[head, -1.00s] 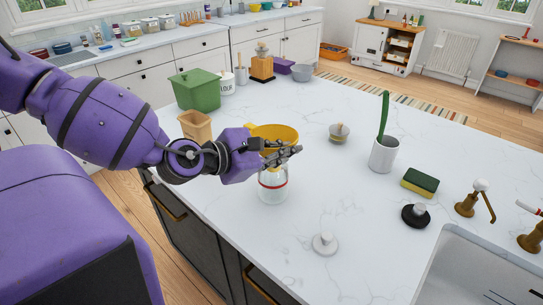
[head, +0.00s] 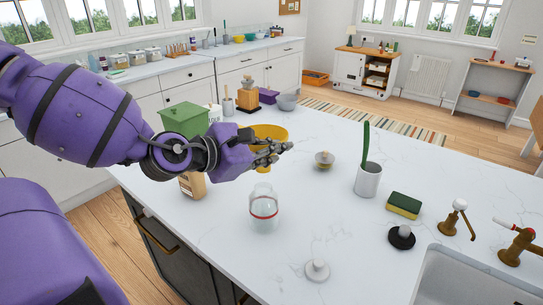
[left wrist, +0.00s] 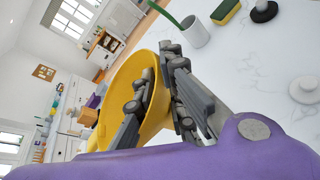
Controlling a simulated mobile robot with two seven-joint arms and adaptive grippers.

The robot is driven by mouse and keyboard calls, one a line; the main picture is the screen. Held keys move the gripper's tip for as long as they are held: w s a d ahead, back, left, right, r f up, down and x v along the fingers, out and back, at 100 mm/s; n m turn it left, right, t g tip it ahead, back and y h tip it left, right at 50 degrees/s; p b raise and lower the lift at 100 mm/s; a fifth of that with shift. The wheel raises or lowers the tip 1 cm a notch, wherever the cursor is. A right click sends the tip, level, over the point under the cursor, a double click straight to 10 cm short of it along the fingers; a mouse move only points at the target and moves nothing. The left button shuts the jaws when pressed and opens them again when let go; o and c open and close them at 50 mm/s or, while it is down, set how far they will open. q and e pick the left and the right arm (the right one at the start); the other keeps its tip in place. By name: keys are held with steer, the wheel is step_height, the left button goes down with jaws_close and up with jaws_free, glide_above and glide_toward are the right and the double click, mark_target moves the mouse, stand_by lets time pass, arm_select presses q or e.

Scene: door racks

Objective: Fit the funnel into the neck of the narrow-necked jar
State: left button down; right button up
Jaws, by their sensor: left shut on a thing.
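The narrow-necked jar (head: 264,208) is clear glass with a red band and stands upright on the white counter in the head view. My left gripper (head: 280,150) is shut on the yellow funnel (head: 267,132). In the head view the funnel shows above and behind the jar, apart from it, with the fingers partly in front of it. In the left wrist view the fingers (left wrist: 160,95) grip the wall of the funnel (left wrist: 118,85), with its wide mouth tilted in the picture. The funnel's spout is hidden in the head view. My right gripper is not in view.
A green box (head: 184,119) and a tan container (head: 192,185) stand left of the jar. A white pot with a green stem (head: 368,180), a sponge (head: 404,205) and a pale knobbed disc (head: 317,269) stand to the right.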

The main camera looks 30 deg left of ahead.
arm_select(q)
steer(key=shift+t+y, duration=0.3)
steer(key=shift+y, duration=0.2)
steer(key=f+b, duration=0.1)
steer(key=f, duration=0.1)
steer(key=f+b, duration=0.2)
steer(key=f, duration=0.1)
steer(key=shift+d+f, duration=0.2)
steer(key=shift+f, duration=0.15)
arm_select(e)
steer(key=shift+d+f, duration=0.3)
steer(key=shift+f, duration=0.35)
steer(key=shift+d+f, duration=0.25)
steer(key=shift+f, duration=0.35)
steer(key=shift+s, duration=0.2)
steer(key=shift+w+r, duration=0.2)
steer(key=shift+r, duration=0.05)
arm_select(q)
steer(key=shift+f, duration=0.2)
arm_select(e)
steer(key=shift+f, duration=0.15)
arm_select(q)
steer(key=shift+f, duration=0.3)
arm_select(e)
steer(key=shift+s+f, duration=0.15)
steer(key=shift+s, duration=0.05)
